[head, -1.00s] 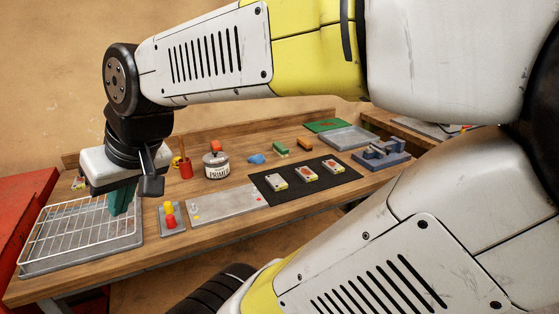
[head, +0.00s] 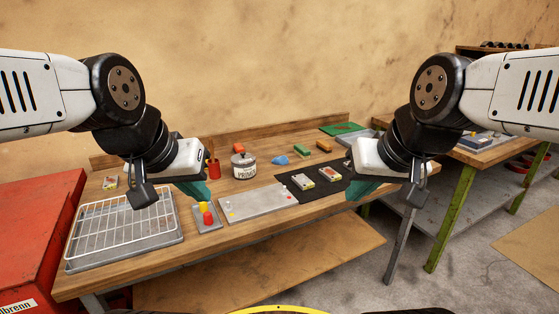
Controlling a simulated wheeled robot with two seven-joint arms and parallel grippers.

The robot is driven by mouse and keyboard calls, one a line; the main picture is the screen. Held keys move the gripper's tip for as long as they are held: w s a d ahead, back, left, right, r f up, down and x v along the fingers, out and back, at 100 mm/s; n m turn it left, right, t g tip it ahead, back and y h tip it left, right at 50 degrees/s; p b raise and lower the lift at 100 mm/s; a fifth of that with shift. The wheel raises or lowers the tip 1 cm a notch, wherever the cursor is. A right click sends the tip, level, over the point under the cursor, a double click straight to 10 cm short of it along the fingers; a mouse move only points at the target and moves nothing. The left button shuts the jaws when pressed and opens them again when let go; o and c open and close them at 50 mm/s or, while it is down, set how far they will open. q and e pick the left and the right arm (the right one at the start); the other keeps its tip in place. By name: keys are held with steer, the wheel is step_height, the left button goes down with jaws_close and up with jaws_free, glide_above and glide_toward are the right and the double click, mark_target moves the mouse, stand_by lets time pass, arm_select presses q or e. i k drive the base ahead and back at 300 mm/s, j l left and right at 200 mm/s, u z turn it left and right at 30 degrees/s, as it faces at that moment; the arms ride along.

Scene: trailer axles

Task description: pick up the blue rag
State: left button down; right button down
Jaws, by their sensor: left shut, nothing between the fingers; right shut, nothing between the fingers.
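The blue rag (head: 280,160) is a small crumpled blue lump on the wooden workbench (head: 262,245), right of the primer tin (head: 244,165) and behind the grey plate. My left gripper (head: 202,198) has teal fingers and hangs above the bench near the small stand with red and yellow knobs, left of and nearer than the rag. My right gripper (head: 352,202) is over the bench's front edge, right of and nearer than the rag. Both grippers are shut and empty, and neither touches the rag.
A wire rack on a tray (head: 125,226) fills the bench's left end. A grey plate (head: 258,203) and a black mat (head: 318,196) with small parts lie in front of the rag.

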mark_target(283, 160)
steer(key=i+l+u, duration=0.5)
steer(key=u, duration=0.2)
steer(key=i+l+u, duration=0.15)
steer(key=l+u, duration=0.15)
steer(key=l, duration=0.15)
steer(key=i+l+u, duration=0.15)
steer(key=l+u, duration=0.2)
